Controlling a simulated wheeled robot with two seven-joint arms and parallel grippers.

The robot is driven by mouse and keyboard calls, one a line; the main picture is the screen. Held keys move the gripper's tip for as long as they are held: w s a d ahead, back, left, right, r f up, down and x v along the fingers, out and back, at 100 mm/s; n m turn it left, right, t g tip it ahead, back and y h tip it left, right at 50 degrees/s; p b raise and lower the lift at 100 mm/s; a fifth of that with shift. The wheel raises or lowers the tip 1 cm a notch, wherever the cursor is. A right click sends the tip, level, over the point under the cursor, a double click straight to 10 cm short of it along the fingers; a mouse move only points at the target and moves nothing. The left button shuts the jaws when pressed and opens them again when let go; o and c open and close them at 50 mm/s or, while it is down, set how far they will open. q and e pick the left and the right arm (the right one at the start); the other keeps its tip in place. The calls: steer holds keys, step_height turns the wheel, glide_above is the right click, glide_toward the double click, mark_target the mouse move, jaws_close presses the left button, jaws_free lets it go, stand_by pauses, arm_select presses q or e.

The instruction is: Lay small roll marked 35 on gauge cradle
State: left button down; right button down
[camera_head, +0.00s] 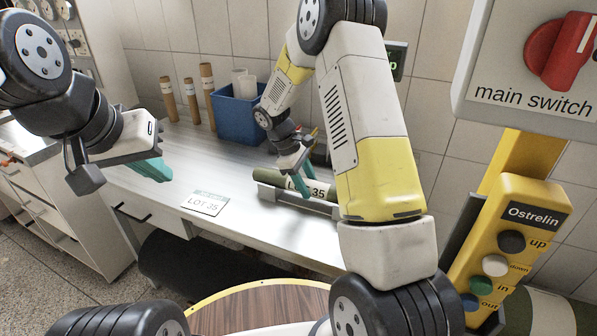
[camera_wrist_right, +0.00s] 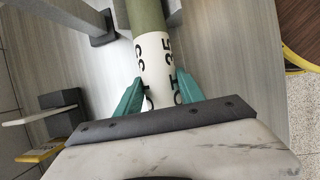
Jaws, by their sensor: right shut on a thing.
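The small roll (camera_head: 323,189), olive green with a white band marked "LOT 35", lies level along the pale metal gauge cradle (camera_head: 322,206) on the bench. My right gripper (camera_head: 304,188) is shut around its white band, and teal fingers press both sides in the right wrist view (camera_wrist_right: 160,92). The roll's green part (camera_wrist_right: 146,15) runs away from the fingers there. I cannot tell whether the roll rests on the cradle or hangs just above it. My left gripper (camera_head: 152,168) is over the bench's left part, away from the roll; its finger gap is not clear.
A "LOT 35" card (camera_head: 205,203) lies on the bench (camera_head: 215,165). A blue bin (camera_head: 238,118) with rolls and several brown tubes (camera_head: 190,98) stand at the back. A yellow Ostrelin button panel (camera_head: 512,240) and main switch box (camera_head: 530,95) are at right.

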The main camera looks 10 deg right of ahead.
steer(key=shift+f, duration=0.2)
steer(key=c, duration=0.6)
jaws_free()
steer(key=shift+c, duration=0.2)
